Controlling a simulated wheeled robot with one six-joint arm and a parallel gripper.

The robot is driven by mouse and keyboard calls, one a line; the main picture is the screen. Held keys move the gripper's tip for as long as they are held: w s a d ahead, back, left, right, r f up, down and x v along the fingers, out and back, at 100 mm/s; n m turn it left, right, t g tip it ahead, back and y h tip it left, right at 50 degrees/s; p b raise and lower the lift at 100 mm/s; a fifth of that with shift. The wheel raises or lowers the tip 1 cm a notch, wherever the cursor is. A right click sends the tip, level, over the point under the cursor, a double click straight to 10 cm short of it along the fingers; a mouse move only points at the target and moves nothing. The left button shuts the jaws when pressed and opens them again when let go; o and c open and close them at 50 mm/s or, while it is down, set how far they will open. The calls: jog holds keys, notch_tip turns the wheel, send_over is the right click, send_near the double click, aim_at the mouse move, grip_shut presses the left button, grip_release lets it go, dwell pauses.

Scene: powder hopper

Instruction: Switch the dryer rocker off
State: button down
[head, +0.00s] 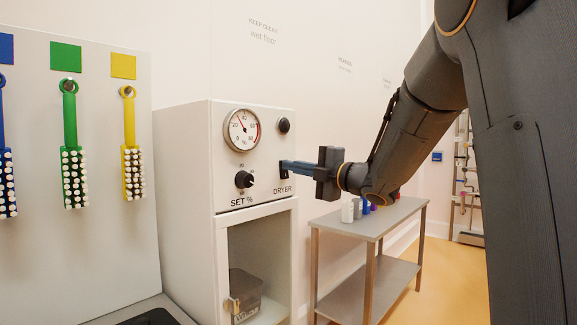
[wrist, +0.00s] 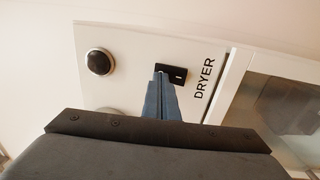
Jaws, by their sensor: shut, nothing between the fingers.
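The dryer (head: 185,200) is a pale cabinet with a control panel on its upper front. Its black rocker sits above the word DRYER and shows in the wrist view (wrist: 178,74). My gripper (head: 284,167) is shut, with its blue fingers held together and nothing between them. In both views the fingertips are at the rocker and overlap one end of it. In the wrist view the tips (wrist: 159,76) cover part of the rocker, and a small white mark shows on its uncovered end. I cannot tell whether they touch it or which way it is tipped.
The panel also has a round gauge (head: 242,129), a black SET knob (head: 244,180) and a dark round button or lamp (head: 284,125). Below is a windowed compartment with a grey bin (head: 246,293). Brushes hang at left. A metal table (head: 372,220) stands at right.

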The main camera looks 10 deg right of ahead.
jog(key=r+b+v, duration=0.1)
jog(key=r+v, duration=0.2)
jog(key=v, duration=1)
jog(key=shift+s+d+b, duration=0.3)
jog(key=shift+s+b, duration=0.05)
jog(key=shift+s, duration=0.05)
